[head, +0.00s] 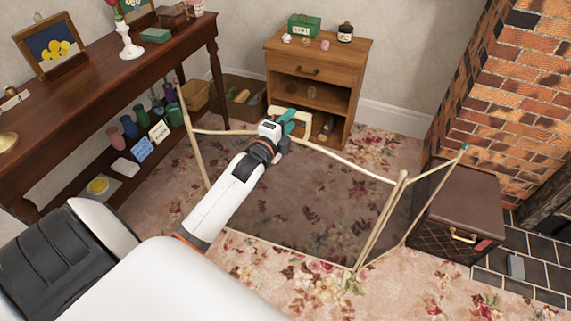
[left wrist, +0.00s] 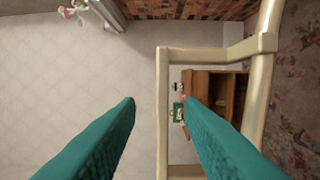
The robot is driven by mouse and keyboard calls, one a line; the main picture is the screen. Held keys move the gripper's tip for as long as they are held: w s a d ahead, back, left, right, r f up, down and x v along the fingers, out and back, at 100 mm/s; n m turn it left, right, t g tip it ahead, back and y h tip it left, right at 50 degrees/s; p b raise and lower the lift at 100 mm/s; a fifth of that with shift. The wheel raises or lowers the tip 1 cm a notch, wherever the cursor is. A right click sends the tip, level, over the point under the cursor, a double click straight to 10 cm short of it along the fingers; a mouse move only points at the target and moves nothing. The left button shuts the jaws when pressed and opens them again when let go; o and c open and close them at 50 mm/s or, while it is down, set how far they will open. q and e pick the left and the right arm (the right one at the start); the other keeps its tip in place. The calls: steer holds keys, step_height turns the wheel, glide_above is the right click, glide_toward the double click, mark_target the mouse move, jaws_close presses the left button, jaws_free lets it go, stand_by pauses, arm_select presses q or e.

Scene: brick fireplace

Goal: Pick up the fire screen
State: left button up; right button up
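The fire screen (head: 310,205) stands upright on the carpet in the head view, with cream rails, dark see-through mesh and folded side panels. A cream loop handle (head: 303,116) rises from the middle of its top rail. My left gripper (head: 287,122) is at this handle, its teal fingers apart. In the left wrist view, the handle's outer bar (left wrist: 162,115) shows in the gap between the two fingers (left wrist: 160,102), with space on both sides. I cannot tell how deep the bar sits between them. My right gripper is not in view.
A dark wood console table (head: 110,65) stands at left, with vases and books on its lower shelf. A small wooden cabinet (head: 312,70) is behind the screen. A brown chest (head: 458,212) and the brick fireplace (head: 505,90) are at right. Carpet in front of the screen is clear.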

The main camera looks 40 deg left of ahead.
mark_target(293, 118)
arm_select(q)
steer(key=w, duration=0.4)
steer(key=shift+a+f, duration=0.15)
steer(key=shift+a, duration=0.05)
steer(key=shift+s, duration=0.1)
jaws_close()
stand_by(1.0)
steer(key=shift+r, duration=0.3)
